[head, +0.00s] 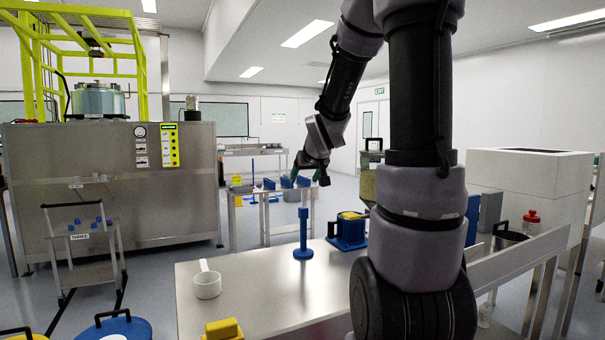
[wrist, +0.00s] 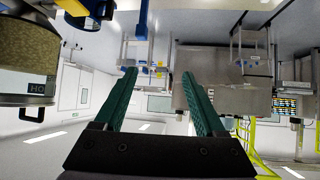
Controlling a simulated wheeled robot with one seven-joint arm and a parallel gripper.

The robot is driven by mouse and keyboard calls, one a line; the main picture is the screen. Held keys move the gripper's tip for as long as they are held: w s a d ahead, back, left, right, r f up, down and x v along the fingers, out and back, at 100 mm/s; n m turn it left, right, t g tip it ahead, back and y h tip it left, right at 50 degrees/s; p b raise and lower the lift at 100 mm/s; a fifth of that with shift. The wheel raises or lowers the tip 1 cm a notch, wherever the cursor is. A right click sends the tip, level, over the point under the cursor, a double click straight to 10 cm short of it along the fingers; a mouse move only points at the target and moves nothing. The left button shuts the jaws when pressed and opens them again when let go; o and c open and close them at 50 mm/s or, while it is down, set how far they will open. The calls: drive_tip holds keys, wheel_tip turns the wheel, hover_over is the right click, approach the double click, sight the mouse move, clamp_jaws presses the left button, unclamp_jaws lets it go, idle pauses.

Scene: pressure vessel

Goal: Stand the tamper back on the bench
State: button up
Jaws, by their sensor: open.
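The blue tamper (head: 303,235) stands upright on its round foot on the pale bench (head: 255,295), near the far edge. My gripper (head: 308,180) is open and empty, above the tamper and apart from it in the head view. In the wrist view, which is upside down, the two green fingers (wrist: 159,78) are spread with nothing between them. A blue post at the top of that view looks like the tamper (wrist: 143,16), beyond the fingertips.
A blue pot with a yellow top (head: 348,232) stands right of the tamper. A white handled cup (head: 208,284) and a yellow block (head: 223,329) are at the bench's left. A labelled drum (wrist: 28,60) is close in the wrist view. The bench middle is clear.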

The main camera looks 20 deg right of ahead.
drive_tip(key=s+a+r+g+y, duration=0.1)
drive_tip(key=s+a, duration=0.3)
drive_tip(key=s, duration=0.4)
drive_tip(key=s+a+r+m+g+y, duration=0.1)
drive_tip(key=s+a+r, duration=0.1)
drive_tip(key=s, duration=0.6)
drive_tip(key=s+a+r+m+g+y, duration=0.1)
drive_tip(key=s+a+r+y, duration=0.1)
drive_tip(key=s+a, duration=0.3)
drive_tip(key=s, duration=0.4)
drive_tip(key=shift+a+r+g, duration=0.3)
drive_tip(key=shift+a, duration=0.05)
drive_tip(key=shift+w, duration=0.1)
